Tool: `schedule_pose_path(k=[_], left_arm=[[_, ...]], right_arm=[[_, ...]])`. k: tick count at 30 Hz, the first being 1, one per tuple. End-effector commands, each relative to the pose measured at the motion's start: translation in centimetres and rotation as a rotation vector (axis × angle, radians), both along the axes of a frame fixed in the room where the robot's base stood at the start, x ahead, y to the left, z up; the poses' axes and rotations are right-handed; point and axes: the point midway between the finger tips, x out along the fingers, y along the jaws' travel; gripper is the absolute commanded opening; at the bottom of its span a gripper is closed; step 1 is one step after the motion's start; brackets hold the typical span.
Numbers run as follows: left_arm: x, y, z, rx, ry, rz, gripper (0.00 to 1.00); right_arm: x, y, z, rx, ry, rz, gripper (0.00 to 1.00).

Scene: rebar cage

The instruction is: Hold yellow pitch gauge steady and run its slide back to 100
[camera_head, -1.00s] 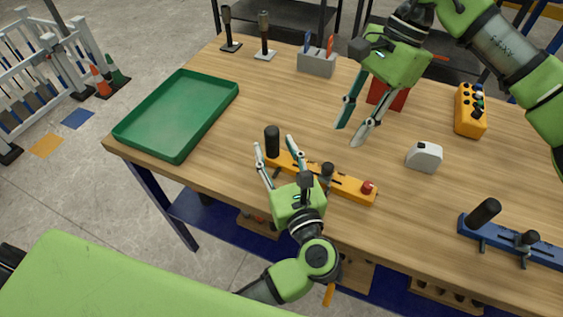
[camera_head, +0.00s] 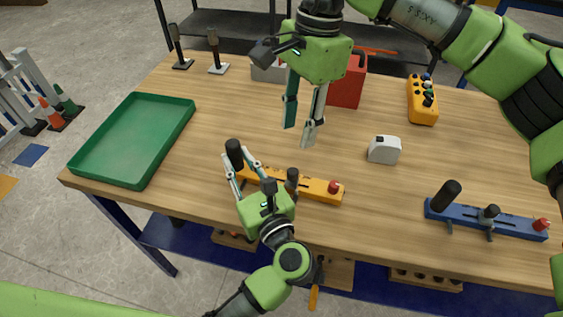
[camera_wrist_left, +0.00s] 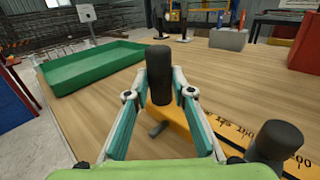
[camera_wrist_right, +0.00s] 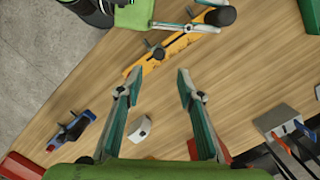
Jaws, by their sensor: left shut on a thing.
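The yellow pitch gauge (camera_head: 318,189) lies on the wooden table. It has a tall black handle (camera_head: 234,153) at its left end, a grey slide knob (camera_head: 292,178) along the bar and a red knob (camera_head: 335,187) at the right end. My left gripper (camera_head: 237,158) is shut on the black handle, which stands between its fingers in the left wrist view (camera_wrist_left: 159,75). There the dark slide knob (camera_wrist_left: 275,142) stands by scale figures, only partly readable. My right gripper (camera_head: 298,136) is open and empty above the table, behind the gauge.
A blue gauge (camera_head: 470,220) lies to the right. A white tape-measure-like case (camera_head: 384,150) sits behind the yellow gauge. A green tray (camera_head: 85,172) is at left. A red box (camera_head: 349,85), grey block (camera_head: 266,72) and yellow button box (camera_head: 422,103) stand towards the back.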

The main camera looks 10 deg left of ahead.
Motion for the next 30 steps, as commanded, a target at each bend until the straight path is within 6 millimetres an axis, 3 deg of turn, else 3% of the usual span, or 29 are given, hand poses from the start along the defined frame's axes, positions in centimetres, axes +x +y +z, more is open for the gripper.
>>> schedule_pose_path(k=[5, 10, 24, 30], left_arm=[[0.0, 0.0, 0.0, -0.001, 0.001, 0.000, 0.00], [0.0, 0.0, -0.1, -0.001, 0.001, 0.001, 0.00], [0.0, 0.0, 0.0, -0.001, 0.001, 0.001, 0.00], [0.0, 0.0, 0.0, 0.000, 0.001, 0.000, 0.00]], right_arm=[[-0.9, 0.6, 0.9, -0.083, -0.082, -0.067, 0.34], [-1.1, 0.7, 0.0, -0.103, -0.102, -0.090, 0.34], [-1.2, 0.7, -8.6, -0.102, -0.098, -0.088, 0.34], [-1.2, 0.7, -10.6, -0.101, -0.099, -0.089, 0.34]])
